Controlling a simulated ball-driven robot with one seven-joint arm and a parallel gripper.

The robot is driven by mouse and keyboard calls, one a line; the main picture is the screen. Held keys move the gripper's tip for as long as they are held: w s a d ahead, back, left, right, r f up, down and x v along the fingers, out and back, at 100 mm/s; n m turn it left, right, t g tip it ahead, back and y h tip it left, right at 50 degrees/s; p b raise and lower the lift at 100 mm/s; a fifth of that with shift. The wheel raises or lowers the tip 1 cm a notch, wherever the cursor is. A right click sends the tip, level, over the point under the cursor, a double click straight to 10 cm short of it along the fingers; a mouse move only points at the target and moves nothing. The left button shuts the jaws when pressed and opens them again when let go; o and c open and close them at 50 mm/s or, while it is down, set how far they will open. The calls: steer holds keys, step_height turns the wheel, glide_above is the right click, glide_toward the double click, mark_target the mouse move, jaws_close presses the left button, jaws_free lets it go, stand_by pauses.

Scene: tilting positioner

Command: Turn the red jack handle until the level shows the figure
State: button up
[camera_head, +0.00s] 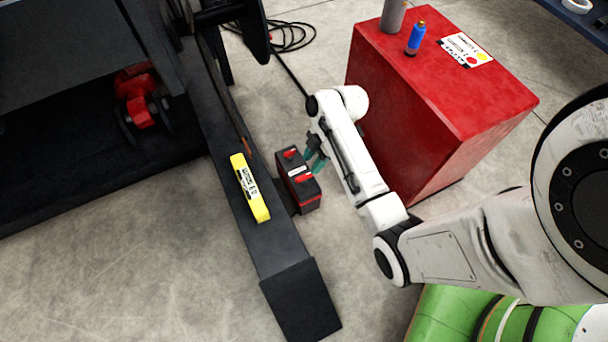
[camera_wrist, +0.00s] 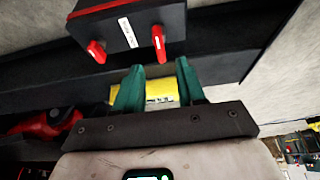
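A black box with red trim (camera_head: 307,200) stands on the floor beside the dark beam, with two red handles on top. One handle is nearer the back (camera_head: 290,153) and one nearer the front (camera_head: 304,178); I cannot tell which is the jack handle. In the wrist view the handles show at left (camera_wrist: 96,51) and right (camera_wrist: 158,43) of a white label. The yellow level (camera_head: 249,187) lies on the beam; its reading is too small to make out. My gripper (camera_head: 313,160) has teal fingers, apart and empty, close to the box; they show in the wrist view (camera_wrist: 159,68).
The dark beam (camera_head: 272,238) runs along the left of the box. A red cabinet (camera_head: 440,80) with a blue bottle (camera_head: 415,38) and a grey cylinder (camera_head: 393,15) stands at the right. A black cable (camera_head: 290,38) lies behind. Bare floor (camera_head: 150,270) lies in front.

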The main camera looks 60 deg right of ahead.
mark_target(305, 176)
steer(key=b+x, duration=0.2)
steer(key=x, duration=0.4)
steer(key=shift+f+b, duration=0.15)
steer(key=shift+b, duration=0.25)
jaws_close()
